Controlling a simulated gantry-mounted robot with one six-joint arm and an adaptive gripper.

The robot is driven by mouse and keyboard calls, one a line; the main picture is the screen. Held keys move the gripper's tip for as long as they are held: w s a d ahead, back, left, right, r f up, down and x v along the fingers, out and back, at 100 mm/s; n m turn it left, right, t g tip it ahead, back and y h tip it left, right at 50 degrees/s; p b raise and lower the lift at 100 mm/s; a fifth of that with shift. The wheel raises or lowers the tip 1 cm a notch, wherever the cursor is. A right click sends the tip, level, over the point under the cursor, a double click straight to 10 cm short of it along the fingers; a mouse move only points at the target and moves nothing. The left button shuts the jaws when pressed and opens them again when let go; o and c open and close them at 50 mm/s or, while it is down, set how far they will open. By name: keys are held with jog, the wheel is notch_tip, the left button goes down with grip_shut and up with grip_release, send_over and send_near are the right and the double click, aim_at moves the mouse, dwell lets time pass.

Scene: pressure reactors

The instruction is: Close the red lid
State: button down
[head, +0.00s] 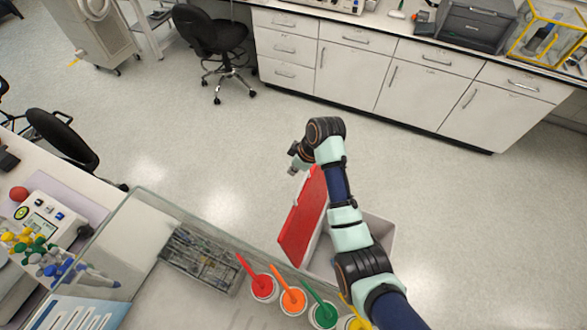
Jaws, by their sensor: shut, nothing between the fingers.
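The red lid (300,222) stands open, tilted up at the left side of a pale grey bin (380,235). The bin's opening is partly hidden behind my arm. My gripper (292,171) is at the upper left of the lid, just beyond its upper far corner. It is small in the view, looks shut and holds nothing. I cannot tell whether it touches the lid. My arm reaches across the bin from the lower right.
Jars with red (262,284), orange (291,297) and green (322,312) handles stand in front of the bin. A glass-walled bench (150,195) with a metal tray (200,258) is at the lower left. Open floor (200,150) lies beyond the lid.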

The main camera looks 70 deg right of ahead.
jog(key=b+x, duration=0.2)
jog(key=x, duration=0.7)
jog(key=s+p, duration=0.1)
jog(key=s, duration=0.3)
jog(key=shift+s+r, duration=0.1)
jog(key=shift+r, duration=0.05)
